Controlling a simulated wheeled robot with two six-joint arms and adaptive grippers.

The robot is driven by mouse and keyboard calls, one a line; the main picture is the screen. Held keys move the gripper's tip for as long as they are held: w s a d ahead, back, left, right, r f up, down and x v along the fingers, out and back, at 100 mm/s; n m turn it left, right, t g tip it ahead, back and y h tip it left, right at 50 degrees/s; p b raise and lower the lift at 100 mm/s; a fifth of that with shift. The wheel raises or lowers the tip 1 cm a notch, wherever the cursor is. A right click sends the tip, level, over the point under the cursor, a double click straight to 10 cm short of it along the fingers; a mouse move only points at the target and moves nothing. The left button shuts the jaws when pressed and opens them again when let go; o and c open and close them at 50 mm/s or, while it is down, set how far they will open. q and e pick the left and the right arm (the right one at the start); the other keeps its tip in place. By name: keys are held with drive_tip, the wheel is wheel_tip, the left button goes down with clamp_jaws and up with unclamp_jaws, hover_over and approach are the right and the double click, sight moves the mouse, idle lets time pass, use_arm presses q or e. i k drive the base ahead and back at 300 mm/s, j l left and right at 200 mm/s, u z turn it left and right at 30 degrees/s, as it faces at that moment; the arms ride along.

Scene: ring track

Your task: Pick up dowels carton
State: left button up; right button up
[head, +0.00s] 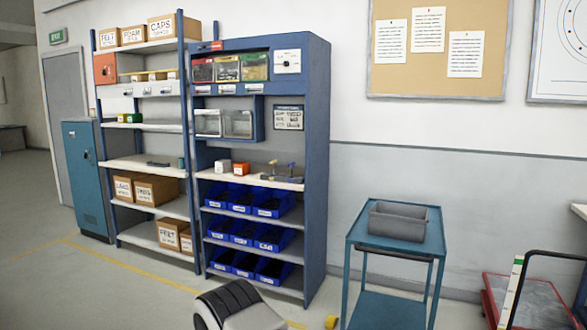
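No carton label clearly reads dowels from here. On the top shelf of the left rack stand cartons marked FEET (107,39), FOAM (133,35) and CAPS (166,28). Two brown cartons stand on a lower shelf, a smaller left one (123,189) and a larger right one (156,191); their labels are too small to read surely. On the bottom shelf are a carton that seems marked FEET (168,235) and another carton (187,243) partly cut off by the rack post. Neither of my grippers can be made out.
A blue cabinet (318,150) with several blue bins stands right of the rack. A blue cart (360,236) carries a grey tray (398,208). A red platform trolley (540,300) is at right. A blue locker (83,170) stands left. Open floor (110,290) lies before the rack.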

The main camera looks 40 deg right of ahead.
sight(241, 169)
drive_tip(key=i+l+z, duration=0.25)
drive_tip(key=i+z, duration=0.55)
drive_tip(key=i, duration=0.25)
drive_tip(key=i+j+z, duration=0.1)
drive_tip(key=i+z, duration=0.3)
drive_tip(key=i, duration=0.15)
drive_tip(key=i+j, duration=0.2)
drive_tip(key=i, duration=0.3)
drive_tip(key=i+j, duration=0.2)
drive_tip(key=i, duration=0.3)
drive_tip(key=i+j+z, duration=0.1)
drive_tip(key=i, duration=0.45)
